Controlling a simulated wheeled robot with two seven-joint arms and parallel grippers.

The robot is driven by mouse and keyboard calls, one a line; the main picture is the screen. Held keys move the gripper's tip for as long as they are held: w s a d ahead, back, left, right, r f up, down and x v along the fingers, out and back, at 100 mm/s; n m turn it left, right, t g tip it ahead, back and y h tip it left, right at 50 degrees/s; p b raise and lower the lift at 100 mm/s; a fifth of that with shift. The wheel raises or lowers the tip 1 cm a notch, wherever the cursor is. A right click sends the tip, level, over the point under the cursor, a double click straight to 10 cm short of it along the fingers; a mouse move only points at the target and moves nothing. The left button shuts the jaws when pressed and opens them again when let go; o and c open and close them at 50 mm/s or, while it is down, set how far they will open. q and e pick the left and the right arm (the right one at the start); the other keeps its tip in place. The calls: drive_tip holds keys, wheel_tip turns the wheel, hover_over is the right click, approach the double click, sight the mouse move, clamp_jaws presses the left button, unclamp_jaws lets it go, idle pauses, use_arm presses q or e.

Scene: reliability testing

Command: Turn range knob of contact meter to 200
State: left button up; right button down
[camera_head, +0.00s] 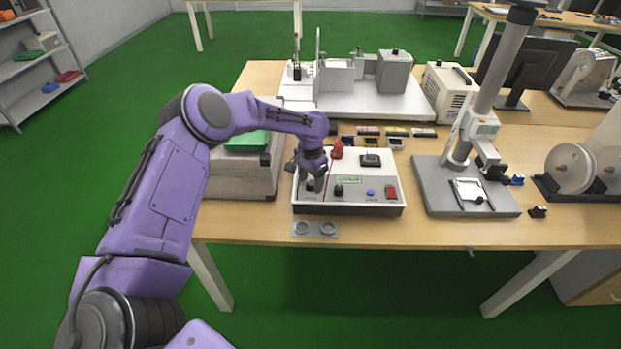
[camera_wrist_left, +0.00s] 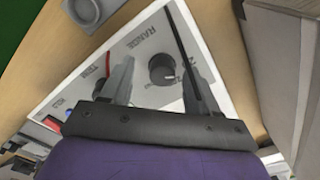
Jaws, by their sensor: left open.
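The contact meter (camera_head: 378,203) is a white and grey box near the table's front edge. Its range knob (camera_wrist_left: 163,68) is black and round, beside the printed word RANGE in the left wrist view. A small light mark shows on the knob's lower right edge; the number it points at is unreadable. My left gripper (camera_head: 316,181) is over the meter's front left part and hides much of that corner in the head view. In the left wrist view my left gripper (camera_wrist_left: 157,66) is open, with one finger either side of the knob; contact cannot be told. My right gripper is out of view.
A red cable (camera_wrist_left: 108,62) and a dark thin rod or cable run close to the fingers. The meter also carries a red switch (camera_head: 391,191) and blue button (camera_head: 371,192).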

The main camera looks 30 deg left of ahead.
use_arm(q)
drive_tip(key=shift+w+a+f, duration=0.15)
drive_tip(key=shift+w+f, duration=0.45)
drive_tip(key=shift+w, duration=0.05)
drive_tip(key=shift+s+r, duration=0.4)
drive_tip(key=shift+s, duration=0.05)
drive_tip(key=c, duration=0.8)
drive_tip(key=shift+c, duration=1.2)
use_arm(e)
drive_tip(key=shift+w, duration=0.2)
